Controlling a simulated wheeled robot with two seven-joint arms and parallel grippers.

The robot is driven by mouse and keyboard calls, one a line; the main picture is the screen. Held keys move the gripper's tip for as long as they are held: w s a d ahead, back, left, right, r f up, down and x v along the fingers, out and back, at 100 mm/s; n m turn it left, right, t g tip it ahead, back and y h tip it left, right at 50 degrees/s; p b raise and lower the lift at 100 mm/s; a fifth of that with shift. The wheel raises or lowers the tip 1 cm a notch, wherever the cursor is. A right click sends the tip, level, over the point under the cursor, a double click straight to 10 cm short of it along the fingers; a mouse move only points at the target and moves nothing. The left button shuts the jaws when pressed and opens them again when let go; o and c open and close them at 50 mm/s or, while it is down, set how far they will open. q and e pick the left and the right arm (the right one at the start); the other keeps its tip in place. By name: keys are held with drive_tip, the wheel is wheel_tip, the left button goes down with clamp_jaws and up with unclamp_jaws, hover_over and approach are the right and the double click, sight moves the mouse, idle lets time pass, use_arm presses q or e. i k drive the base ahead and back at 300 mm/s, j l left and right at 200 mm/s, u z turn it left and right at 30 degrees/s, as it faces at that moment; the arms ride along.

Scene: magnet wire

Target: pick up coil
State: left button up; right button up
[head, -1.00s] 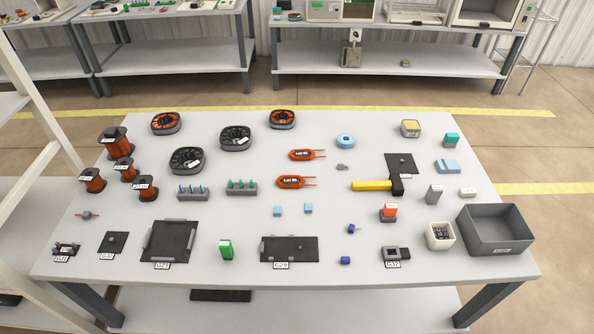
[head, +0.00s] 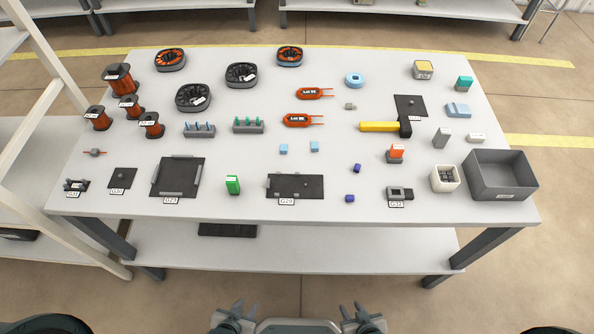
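Two flat orange coils with black label plates and thin wire leads lie on the white table, one farther back (head: 314,93) and one nearer (head: 302,120). Both lie flat with their leads toward the right. My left gripper (head: 240,309) and my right gripper (head: 354,309) are at the bottom edge, in front of the table and well short of the coils. Their fingers look spread, with nothing between them. Both grippers are partly cut off by the frame.
Copper wire spools (head: 118,79) stand at the left. Dark round stators (head: 193,97) are at the back left. A yellow-handled hammer (head: 380,127) lies right of the coils. A grey bin (head: 502,175) stands at the right. Small light-blue blocks (head: 283,148) lie in front of the nearer coil.

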sight(296, 120)
drive_tip(key=j+z, duration=0.15)
drive_tip(key=j, duration=0.2)
drive_tip(key=k+j+z, duration=0.15)
drive_tip(key=j, duration=0.15)
drive_tip(key=k+j+z, duration=0.15)
drive_tip(key=j, duration=0.2)
drive_tip(key=j+z, duration=0.15)
drive_tip(key=j, duration=0.15)
drive_tip(key=k, duration=0.05)
